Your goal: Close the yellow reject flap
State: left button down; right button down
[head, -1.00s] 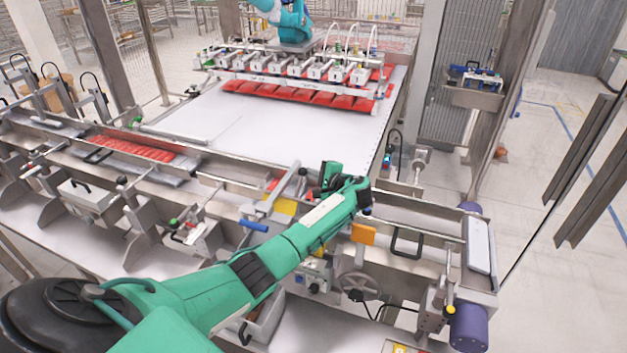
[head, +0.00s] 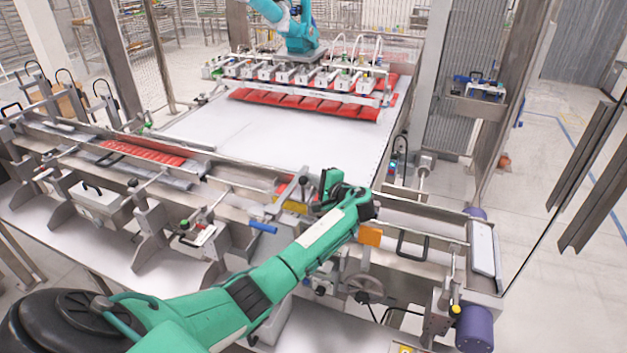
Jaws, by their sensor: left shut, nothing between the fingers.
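A yellow plate (head: 294,206), which looks like the reject flap, shows on the conveyor rail just left of my left wrist. My arm covers part of it, so its angle is hard to read. A grey lever (head: 291,190) stands beside it, and a blue handle (head: 263,228) juts out below and to the left. My left gripper (head: 328,184) is shut and empty at the rail, just right of the yellow plate. Its fingertips are small and partly hidden, and I cannot tell whether they touch anything. My right gripper is out of view.
An orange block (head: 370,236) and a black handle (head: 412,246) sit right of my wrist. A handwheel (head: 363,288) is below. Red packs (head: 143,152) lie in the channel at left.

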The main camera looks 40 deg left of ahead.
pick_arm(q)
jog(key=shift+f, duration=0.1)
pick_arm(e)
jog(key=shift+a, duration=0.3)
